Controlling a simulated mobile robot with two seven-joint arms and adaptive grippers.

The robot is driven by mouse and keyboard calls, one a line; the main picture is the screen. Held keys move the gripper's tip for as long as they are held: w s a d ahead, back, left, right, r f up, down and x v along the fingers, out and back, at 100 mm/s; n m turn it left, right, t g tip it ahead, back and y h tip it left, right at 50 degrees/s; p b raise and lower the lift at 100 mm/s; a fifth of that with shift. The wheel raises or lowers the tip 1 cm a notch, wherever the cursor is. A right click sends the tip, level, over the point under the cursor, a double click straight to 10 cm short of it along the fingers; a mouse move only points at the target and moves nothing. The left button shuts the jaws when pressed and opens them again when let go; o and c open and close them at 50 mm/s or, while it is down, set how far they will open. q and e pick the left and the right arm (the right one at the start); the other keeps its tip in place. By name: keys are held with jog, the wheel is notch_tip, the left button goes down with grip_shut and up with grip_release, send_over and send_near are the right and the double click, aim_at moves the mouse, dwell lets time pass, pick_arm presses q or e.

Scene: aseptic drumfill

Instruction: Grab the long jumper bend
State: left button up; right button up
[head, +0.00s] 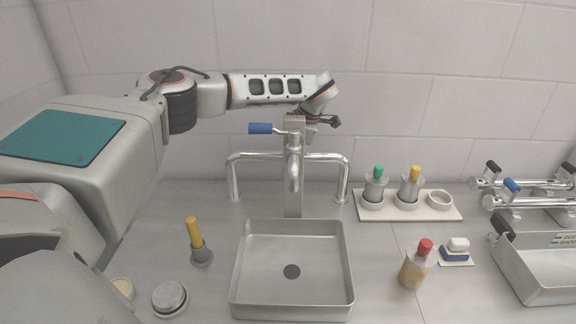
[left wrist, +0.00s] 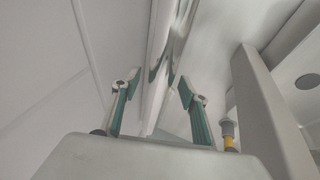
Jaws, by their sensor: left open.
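A long polished pipe bend (head: 250,156), which looks like the long jumper bend, spans behind the sink with both ends turned down to the counter. A square steel post (head: 293,200) with a spout and a blue lever (head: 261,128) stands at its middle. My left gripper (head: 325,121) is high beside the post's top, above the bend's right half; its fingers are small and partly hidden in the head view. In the left wrist view the left gripper (left wrist: 158,88) is open, with a shiny pipe-like surface (left wrist: 160,45) beyond the fingers. My right gripper does not show.
A steel sink (head: 344,270) lies in front. Right of it are a tray (head: 450,213) with capped vessels and a red-capped bottle (head: 415,265). Valved pipes (head: 530,185) and a steel tray (head: 540,268) stand far right. A yellow-handled tool (head: 195,235) is left. A tiled wall is behind.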

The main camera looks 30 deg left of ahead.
pick_arm(q)
jog(key=shift+a+f, duration=0.4)
jog(key=shift+f, duration=0.15)
jog(key=shift+d+r, duration=0.1)
grip_shut()
jog(key=shift+w, duration=0.1)
